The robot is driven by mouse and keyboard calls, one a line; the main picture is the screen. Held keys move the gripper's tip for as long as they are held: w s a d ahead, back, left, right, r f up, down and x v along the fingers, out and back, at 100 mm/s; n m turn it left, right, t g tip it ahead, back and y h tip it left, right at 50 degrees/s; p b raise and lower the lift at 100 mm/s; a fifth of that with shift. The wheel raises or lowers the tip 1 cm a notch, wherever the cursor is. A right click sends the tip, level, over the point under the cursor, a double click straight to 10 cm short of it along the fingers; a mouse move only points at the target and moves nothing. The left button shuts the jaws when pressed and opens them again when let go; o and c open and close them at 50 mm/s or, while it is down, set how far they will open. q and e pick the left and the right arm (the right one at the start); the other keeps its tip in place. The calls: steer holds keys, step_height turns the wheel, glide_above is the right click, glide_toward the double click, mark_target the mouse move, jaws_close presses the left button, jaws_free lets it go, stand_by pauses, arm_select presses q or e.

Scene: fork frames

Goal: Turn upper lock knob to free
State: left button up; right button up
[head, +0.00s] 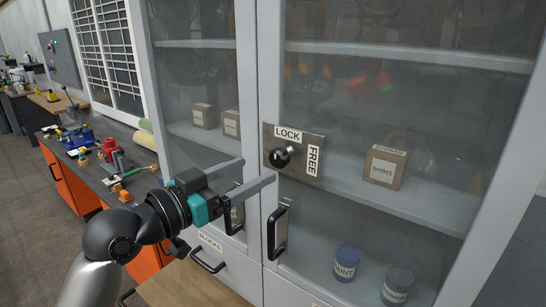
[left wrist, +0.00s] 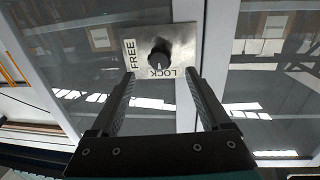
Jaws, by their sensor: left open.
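The upper lock knob (head: 281,157) is a round black knob on a metal plate (head: 313,139) on the glass cabinet door. The plate reads LOCK above the knob and FREE at its right.
A black door handle (head: 278,231) stands out below the plate, with another handle (head: 234,214) left of it. Behind the glass are a SHIMS box (head: 385,167) and a PAINT can (head: 346,262). A workbench (head: 98,165) with tools runs along the left.

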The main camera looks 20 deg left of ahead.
mark_target(274, 160)
arm_select(q)
steer(key=p+x, duration=0.1)
steer(key=x, duration=0.5)
steer(key=shift+w+d, duration=0.2)
steer(key=shift+w, duration=0.2)
steer(key=shift+c, duration=0.2)
jaws_close()
